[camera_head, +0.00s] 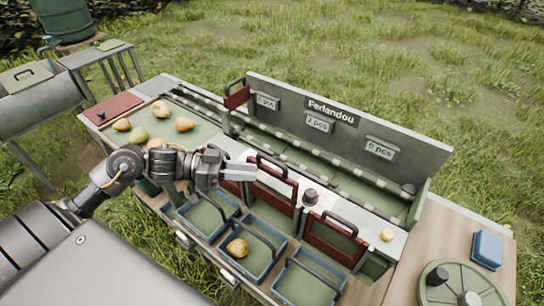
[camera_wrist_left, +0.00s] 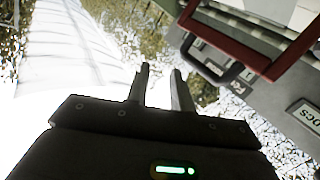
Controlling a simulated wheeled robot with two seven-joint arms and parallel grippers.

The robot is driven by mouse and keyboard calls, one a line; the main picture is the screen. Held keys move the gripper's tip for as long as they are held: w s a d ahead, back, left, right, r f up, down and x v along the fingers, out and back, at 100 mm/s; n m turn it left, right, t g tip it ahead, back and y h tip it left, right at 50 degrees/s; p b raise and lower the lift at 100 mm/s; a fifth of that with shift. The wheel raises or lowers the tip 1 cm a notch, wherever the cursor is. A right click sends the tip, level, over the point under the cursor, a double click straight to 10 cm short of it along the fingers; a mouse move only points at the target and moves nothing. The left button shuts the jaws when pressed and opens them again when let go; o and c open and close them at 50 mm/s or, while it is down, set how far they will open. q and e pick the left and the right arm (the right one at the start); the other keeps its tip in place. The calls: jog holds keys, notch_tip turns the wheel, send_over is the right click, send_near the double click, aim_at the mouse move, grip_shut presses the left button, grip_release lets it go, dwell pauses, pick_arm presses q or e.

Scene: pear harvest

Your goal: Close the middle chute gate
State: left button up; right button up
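The middle chute gate (camera_head: 285,207) is a dark red panel with a black handle, low at the machine's front above the middle bin. I cannot tell how far it is open. My left gripper (camera_head: 252,173) is at its upper left, fingers pointing right; contact is unclear. The left wrist view shows the gripper's (camera_wrist_left: 160,72) two fingers apart with nothing between them. A red gate frame (camera_wrist_left: 270,70) with a black handle (camera_wrist_left: 208,62) crosses that view's upper right. The right gate (camera_head: 335,243) is low, while another red gate (camera_head: 237,97) stands higher at the left. My right gripper is not in view.
Blue bins line the front: left (camera_head: 188,229), middle (camera_head: 231,267) holding a pear (camera_head: 238,248), and right (camera_head: 276,291). Several pears lie on the left tray (camera_head: 205,132). The sign board (camera_head: 345,125) stands behind.

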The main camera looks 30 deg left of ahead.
aim_at(272, 159)
pick_arm(q)
jog(key=w+a+f+n+t+y, duration=0.15)
jog(key=a+n, duration=0.45)
jog(key=n, duration=1.2)
jog(key=shift+t, duration=0.25)
jog(key=x, duration=0.3)
jog(key=p+x, duration=0.1)
jog(key=x, duration=0.3)
jog(key=p+x, duration=0.1)
jog(key=x, duration=0.3)
jog(key=shift+w+d+r, duration=0.1)
jog(key=shift+w+r, duration=0.1)
jog(key=shift+w, duration=0.1)
grip_shut()
